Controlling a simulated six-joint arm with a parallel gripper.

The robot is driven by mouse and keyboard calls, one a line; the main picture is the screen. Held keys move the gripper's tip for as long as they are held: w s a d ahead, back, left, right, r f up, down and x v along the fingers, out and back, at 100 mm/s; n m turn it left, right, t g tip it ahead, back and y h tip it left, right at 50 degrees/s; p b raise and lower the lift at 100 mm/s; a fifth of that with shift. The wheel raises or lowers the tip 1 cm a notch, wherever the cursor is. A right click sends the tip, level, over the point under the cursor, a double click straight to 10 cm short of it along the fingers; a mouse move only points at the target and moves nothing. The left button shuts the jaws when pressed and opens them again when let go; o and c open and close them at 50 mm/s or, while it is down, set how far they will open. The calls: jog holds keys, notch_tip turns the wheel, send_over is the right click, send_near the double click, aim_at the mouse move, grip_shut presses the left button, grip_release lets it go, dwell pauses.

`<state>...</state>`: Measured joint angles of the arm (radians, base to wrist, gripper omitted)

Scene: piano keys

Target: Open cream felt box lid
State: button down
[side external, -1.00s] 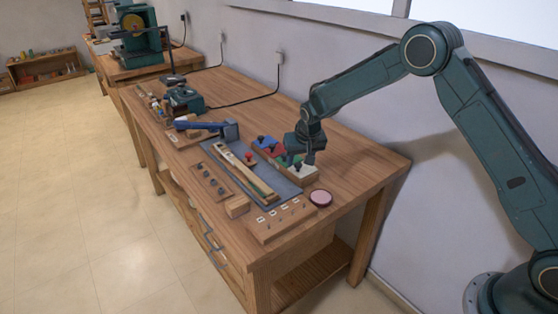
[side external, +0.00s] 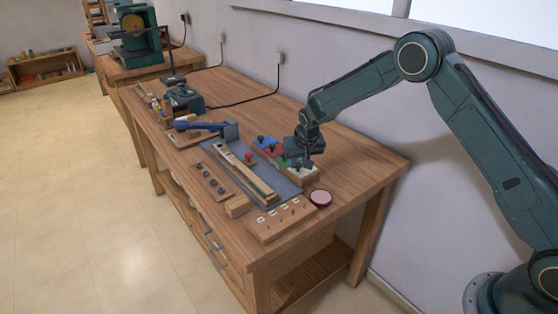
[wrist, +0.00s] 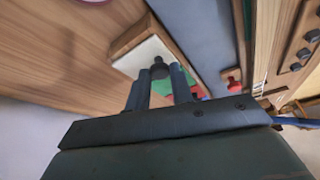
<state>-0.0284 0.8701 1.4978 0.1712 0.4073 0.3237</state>
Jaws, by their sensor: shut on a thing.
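The cream felt box (side external: 311,176) is the nearest in a row of small wooden boxes on the bench. Its pale lid shows in the wrist view (wrist: 138,56) inside a wooden rim, with a dark round knob (wrist: 160,68). My gripper (side external: 305,164) is low over this box in the side view. In the wrist view my fingers (wrist: 158,82) stand on either side of the knob, shut on it. The lid appears to sit level in its rim; I see no clear gap under it. My gripper hides part of the box.
Boxes with green, red (side external: 276,150) and blue (side external: 264,142) tops adjoin the cream one. A grey mat (side external: 222,155) with long key pieces lies to the left. A pink round tin (side external: 321,197) stands close to the cream box. The bench to the right is clear.

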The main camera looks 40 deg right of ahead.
jog(key=d, duration=0.7)
jog(key=c, duration=1.2)
grip_release()
jog(key=shift+r, duration=0.2)
jog(key=v, duration=1.3)
jog(key=shift+s+r, duration=0.15)
jog(key=shift+s, duration=0.1)
jog(key=shift+r, duration=0.1)
